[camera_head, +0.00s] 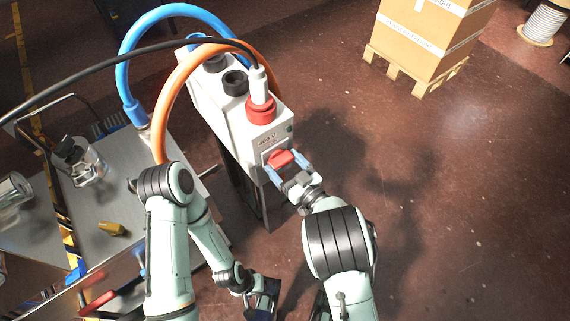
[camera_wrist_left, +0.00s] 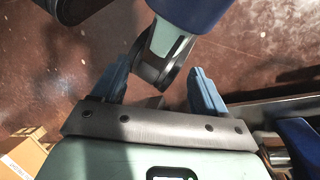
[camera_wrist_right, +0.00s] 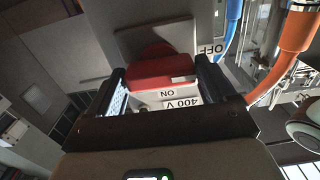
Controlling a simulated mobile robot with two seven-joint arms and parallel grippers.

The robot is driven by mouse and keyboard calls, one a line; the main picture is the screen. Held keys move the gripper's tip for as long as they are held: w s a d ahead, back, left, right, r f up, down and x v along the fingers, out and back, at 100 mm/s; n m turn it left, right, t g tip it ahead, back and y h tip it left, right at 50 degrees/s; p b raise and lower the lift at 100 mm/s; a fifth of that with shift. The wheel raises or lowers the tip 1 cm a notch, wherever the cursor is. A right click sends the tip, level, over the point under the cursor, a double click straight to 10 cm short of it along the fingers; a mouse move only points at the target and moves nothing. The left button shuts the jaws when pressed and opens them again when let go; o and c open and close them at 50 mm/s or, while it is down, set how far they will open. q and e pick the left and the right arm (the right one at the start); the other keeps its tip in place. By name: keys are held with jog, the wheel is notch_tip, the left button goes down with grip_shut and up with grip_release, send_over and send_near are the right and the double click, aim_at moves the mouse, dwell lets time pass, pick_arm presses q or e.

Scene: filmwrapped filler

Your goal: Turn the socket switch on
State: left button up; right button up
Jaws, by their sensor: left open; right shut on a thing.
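The white socket box (camera_head: 205,95) stands at the upper middle of the head view, with a red plug (camera_head: 261,108) in its top. The red switch (camera_head: 281,158) is on its front face, below a 400 V label. In the right wrist view the red switch (camera_wrist_right: 160,70) sits between the fingers, near the ON and OFF labels; its exact setting is hard to tell. My right gripper (camera_head: 288,166) is shut on the switch. My left gripper (camera_head: 264,298) is low in the head view, away from the box; in its wrist view its fingers (camera_wrist_left: 156,82) are open and empty.
Blue (camera_head: 122,60) and orange (camera_head: 166,105) cables arch over the box. A metal table (camera_head: 95,205) at the left holds a glass jar (camera_head: 88,160) and a yellow piece (camera_head: 111,228). A carton (camera_head: 430,40) on a pallet stands at upper right. The floor at right is clear.

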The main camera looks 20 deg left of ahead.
jog(key=shift+d+m+b, duration=0.1)
jog(key=shift+m+b, duration=0.35)
jog(key=shift+m, duration=0.15)
jog(key=m+b, duration=0.2)
jog(key=m, duration=0.2)
jog(key=m+b, duration=0.2)
jog(key=m, duration=0.1)
jog(key=shift+f+m, duration=0.2)
jog(key=shift+m, duration=0.2)
jog(key=shift+m+b, duration=0.35)
jog(key=shift+m, duration=0.55)
jog(key=m, duration=0.3)
jog(key=shift+m+b, duration=0.3)
jog(key=shift+b, duration=0.05)
pick_arm(q)
jog(key=w+a+f+t+y, duration=0.1)
jog(key=w+a+f+t, duration=0.2)
jog(key=w, duration=0.7)
jog(key=shift+a+f+n+y, duration=0.35)
jog(key=shift+a+f, duration=0.65)
jog(key=shift+f, duration=1.3)
pick_arm(e)
jog(key=shift+s+m, duration=0.1)
jog(key=shift+m, duration=1.5)
pick_arm(q)
jog(key=shift+w, duration=0.1)
pick_arm(e)
jog(key=o, duration=0.8)
jog(key=shift+o, duration=0.4)
jog(key=shift+r, duration=0.1)
